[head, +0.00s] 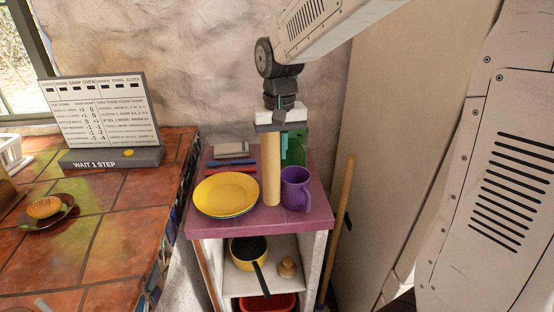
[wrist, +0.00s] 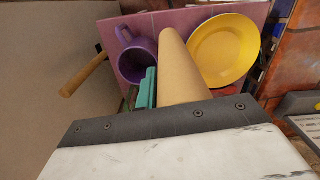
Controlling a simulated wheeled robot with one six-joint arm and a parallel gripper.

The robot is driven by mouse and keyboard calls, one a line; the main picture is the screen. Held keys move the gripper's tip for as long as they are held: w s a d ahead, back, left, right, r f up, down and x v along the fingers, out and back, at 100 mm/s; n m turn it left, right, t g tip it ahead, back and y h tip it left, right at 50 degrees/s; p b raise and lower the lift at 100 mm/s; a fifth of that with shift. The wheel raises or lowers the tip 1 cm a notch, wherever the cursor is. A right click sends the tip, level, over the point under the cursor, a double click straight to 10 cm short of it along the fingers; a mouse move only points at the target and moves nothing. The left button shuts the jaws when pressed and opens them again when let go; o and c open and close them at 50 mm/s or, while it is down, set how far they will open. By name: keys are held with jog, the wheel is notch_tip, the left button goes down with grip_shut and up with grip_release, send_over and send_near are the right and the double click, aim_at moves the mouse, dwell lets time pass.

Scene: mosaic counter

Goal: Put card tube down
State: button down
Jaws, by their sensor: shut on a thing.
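The card tube (head: 271,172) is a tan upright cylinder over the purple top of a small shelf unit (head: 225,240). My gripper (head: 269,130) points down and is shut on the tube's upper end. The tube's lower end is at or just above the purple top, between the yellow plate and the purple mug; I cannot tell whether it touches. In the wrist view the tube (wrist: 181,70) extends away from my gripper, and its far end lies near the plate and mug.
A yellow plate (head: 226,194) is close left of the tube, a purple mug (head: 296,189) close right. Behind are a green item (head: 295,148), red and blue utensils (head: 243,165) and a folded cloth (head: 231,150). A tiled counter (head: 110,235) is at left.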

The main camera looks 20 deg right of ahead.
aim_at(277, 160)
jog(key=shift+w+a+f, duration=0.1)
jog(key=shift+w, duration=0.3)
jog(key=shift+f, duration=1.85)
jog(key=c, duration=1.6)
grip_release()
